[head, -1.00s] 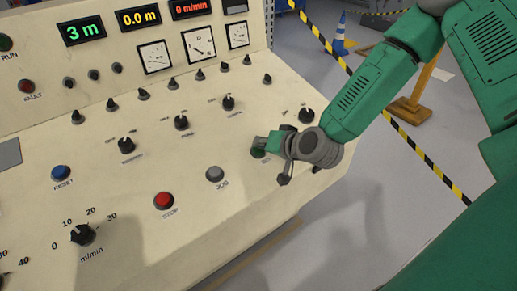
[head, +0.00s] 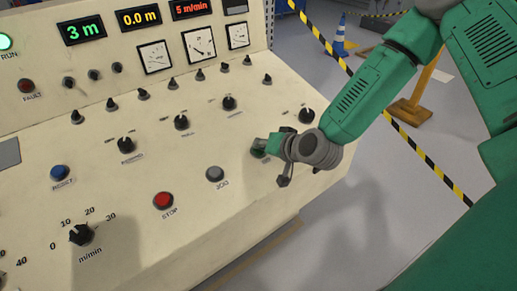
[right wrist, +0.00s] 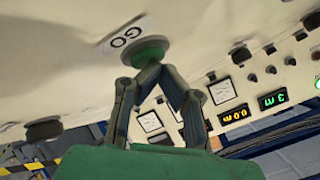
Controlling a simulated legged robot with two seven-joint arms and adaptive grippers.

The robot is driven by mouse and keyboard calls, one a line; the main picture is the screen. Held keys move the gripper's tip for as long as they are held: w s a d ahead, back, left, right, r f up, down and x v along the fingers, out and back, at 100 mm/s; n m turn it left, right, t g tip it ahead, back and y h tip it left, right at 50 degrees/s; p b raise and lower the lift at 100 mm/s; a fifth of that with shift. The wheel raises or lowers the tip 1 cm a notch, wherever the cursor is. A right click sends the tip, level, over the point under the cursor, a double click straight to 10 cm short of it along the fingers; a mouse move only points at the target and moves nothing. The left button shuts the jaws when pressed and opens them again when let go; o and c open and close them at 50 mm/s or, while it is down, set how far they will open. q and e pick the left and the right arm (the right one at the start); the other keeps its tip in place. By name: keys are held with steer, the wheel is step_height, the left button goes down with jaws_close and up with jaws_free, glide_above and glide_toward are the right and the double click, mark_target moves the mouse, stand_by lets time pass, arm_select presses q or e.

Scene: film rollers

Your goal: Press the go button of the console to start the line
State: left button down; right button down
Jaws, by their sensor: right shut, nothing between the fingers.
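The cream console (head: 205,215) fills the left and middle of the head view. The green go button (head: 257,154) is at the right end of its front row, partly hidden by my right gripper (head: 262,144). In the right wrist view the go button (right wrist: 147,50) sits beside its GO label (right wrist: 127,36). The closed fingertips of my right gripper (right wrist: 152,68) are at the button's edge and appear to touch it, with nothing held. The RUN lamp (head: 5,42) glows green. The speed display (head: 190,9) reads 5 m/min. My left gripper is out of view.
The grey JOG button (head: 215,174) and the red STOP button (head: 163,201) lie left of the go button. A black knob (head: 306,116) stands close behind my right gripper. Striped barrier tape (head: 415,142) and a blue cone (head: 340,36) are beyond the console.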

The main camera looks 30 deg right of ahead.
steer(key=shift+d, duration=0.1)
steer(key=shift+s+d+r+p, duration=0.1)
steer(key=shift+s+r+p, duration=0.1)
steer(key=shift+r+p, duration=0.6)
steer(key=shift+r, duration=0.1)
steer(key=r+p, duration=0.2)
steer(key=s+r+p, duration=0.1)
steer(key=r+p, duration=0.1)
steer(key=shift+s+r, duration=0.1)
steer(key=shift+r, duration=0.25)
stand_by(0.7)
